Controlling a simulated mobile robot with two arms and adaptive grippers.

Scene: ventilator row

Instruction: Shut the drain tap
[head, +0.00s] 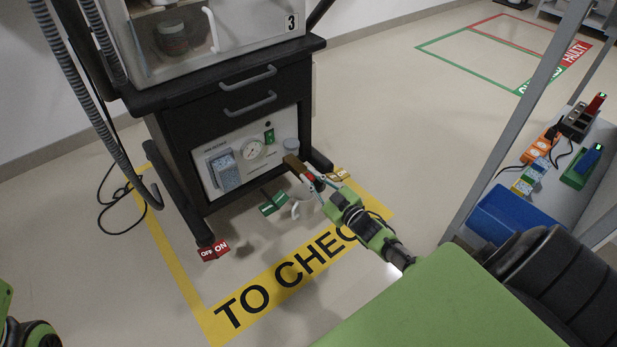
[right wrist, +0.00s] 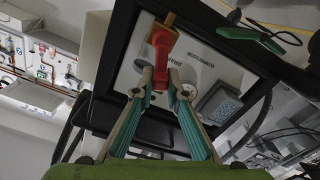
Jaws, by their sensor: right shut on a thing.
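The drain tap shows in the right wrist view as a red lever (right wrist: 159,62) on a brass-coloured body (right wrist: 160,21), in front of the pale compressor panel (right wrist: 200,62). In the head view the red lever (head: 308,177) is small and partly hidden by my right gripper (head: 316,183). My right gripper is at the lower right of the panel, its two fingers on either side of the lever and shut on it. I cannot tell whether the tap is open or shut. My left gripper is not in view.
The black ventilator cart (head: 245,105) holds the panel with a gauge (head: 252,149). A grey hose (head: 80,95) hangs at left. A side bench (head: 590,205) stands at right.

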